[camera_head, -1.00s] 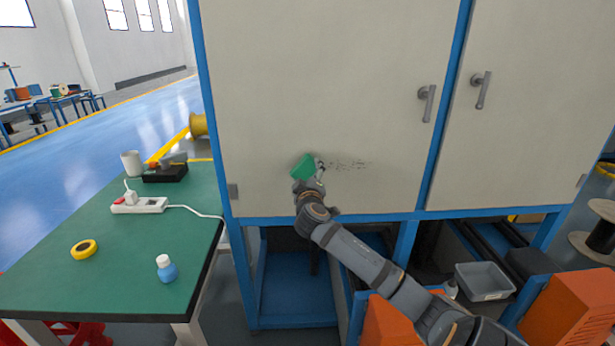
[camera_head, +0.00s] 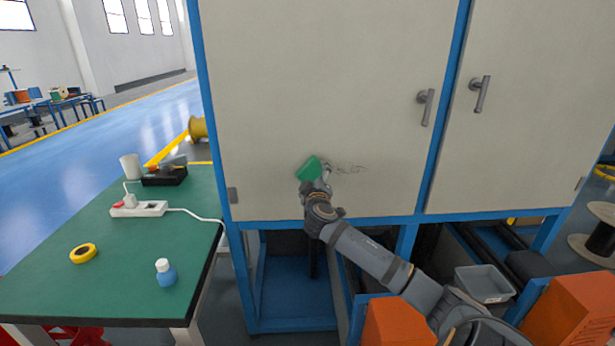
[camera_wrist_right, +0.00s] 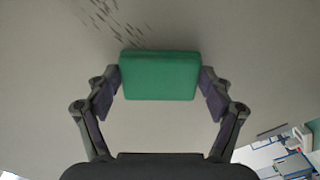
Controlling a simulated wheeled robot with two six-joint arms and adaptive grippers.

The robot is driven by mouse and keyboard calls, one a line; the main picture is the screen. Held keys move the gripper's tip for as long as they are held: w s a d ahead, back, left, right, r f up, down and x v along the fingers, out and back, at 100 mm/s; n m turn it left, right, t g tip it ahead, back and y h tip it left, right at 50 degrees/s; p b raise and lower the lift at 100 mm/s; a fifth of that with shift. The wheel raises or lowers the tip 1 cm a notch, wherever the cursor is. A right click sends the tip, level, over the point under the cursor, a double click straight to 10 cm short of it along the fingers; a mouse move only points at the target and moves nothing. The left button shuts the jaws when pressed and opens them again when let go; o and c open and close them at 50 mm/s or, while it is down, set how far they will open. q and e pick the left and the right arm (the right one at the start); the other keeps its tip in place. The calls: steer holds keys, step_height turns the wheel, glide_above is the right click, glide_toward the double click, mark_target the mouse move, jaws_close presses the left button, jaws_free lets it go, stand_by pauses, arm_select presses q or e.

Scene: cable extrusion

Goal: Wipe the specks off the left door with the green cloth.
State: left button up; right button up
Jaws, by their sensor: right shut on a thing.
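The left door (camera_head: 320,80) is a large cream panel in a blue frame, with a grey handle at its right edge. A group of dark specks (camera_head: 348,169) lies low on it, just right of the cloth; the specks also show at the upper left in the right wrist view (camera_wrist_right: 112,20). My right gripper (camera_head: 318,178) is shut on the green cloth (camera_head: 308,168), a folded block, at the lower part of the door. In the right wrist view the cloth (camera_wrist_right: 160,76) sits between both fingers, against or very near the door. My left gripper is not in view.
A green-topped table (camera_head: 120,240) stands at the left with a power strip (camera_head: 138,209), yellow tape (camera_head: 83,253), a blue bottle (camera_head: 165,272) and a white mug (camera_head: 131,166). The right door (camera_head: 540,100) is shut. A grey bin (camera_head: 484,284) sits below it.

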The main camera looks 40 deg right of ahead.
mark_target(340, 169)
steer(key=shift+s+d, duration=0.55)
steer(key=shift+s, duration=0.05)
steer(key=s+d+p, duration=0.2)
steer(key=d+p, duration=0.1)
steer(key=d+p, duration=0.1)
steer(key=p, duration=0.1)
steer(key=s+p, duration=0.1)
steer(key=p, duration=0.1)
steer(key=shift+s+d+r, duration=0.25)
steer(key=shift+d+r, duration=0.05)
steer(key=shift+d, duration=0.1)
steer(key=shift+s+d+p, duration=0.3)
steer(key=shift+d+p, duration=0.1)
steer(key=shift+p, duration=0.1)
steer(key=shift+f, duration=0.2)
